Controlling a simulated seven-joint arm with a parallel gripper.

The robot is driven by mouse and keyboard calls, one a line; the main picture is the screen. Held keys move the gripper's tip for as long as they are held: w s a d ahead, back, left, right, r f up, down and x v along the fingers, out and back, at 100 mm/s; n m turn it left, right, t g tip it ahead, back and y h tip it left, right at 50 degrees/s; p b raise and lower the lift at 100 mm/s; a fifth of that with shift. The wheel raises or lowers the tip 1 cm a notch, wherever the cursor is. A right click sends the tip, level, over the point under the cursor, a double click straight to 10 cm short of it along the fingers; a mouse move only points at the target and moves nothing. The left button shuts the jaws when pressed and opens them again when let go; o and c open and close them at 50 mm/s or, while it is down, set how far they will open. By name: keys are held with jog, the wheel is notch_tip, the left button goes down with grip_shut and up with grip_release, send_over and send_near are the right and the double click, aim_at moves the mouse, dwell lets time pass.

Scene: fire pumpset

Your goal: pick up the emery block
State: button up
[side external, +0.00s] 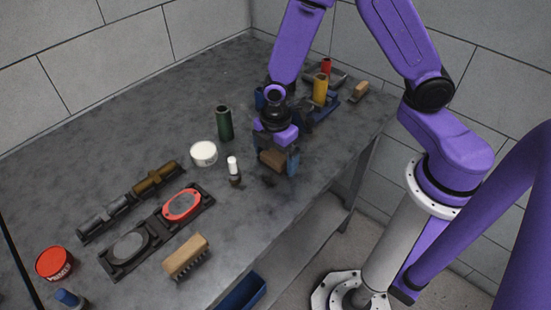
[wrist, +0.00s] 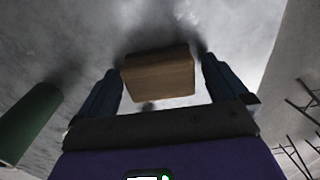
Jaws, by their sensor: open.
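A brown block (wrist: 158,76), which looks like the emery block, lies between the two fingers of my gripper (wrist: 161,66) in the wrist view. A small gap shows between the block and the right finger; the left finger is very close to it. In the side external view the block (side external: 272,160) is partly hidden by my gripper (side external: 277,164), which points down near the table's right front edge. The jaws are open around the block. I cannot tell exactly how far the fingertips are above the table.
A dark green cylinder (side external: 224,123) and a white tin (side external: 204,153) stand to the left. A small white-capped bottle (side external: 233,168) is close to my gripper. A yellow cylinder (side external: 320,89) stands behind it. A brush (side external: 187,256) and red-ringed part (side external: 182,204) lie nearer the front.

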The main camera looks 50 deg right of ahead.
jog(key=shift+c, duration=0.3)
jog(key=c, duration=1)
jog(key=shift+o, duration=0.2)
jog(key=shift+r, duration=0.75)
jog(key=s+d+r, duration=0.4)
jog(key=s+r, duration=0.7)
jog(key=s, duration=0.2)
jog(key=shift+s+r, duration=0.15)
jog(key=shift+r, duration=0.05)
jog(key=shift+d, duration=0.1)
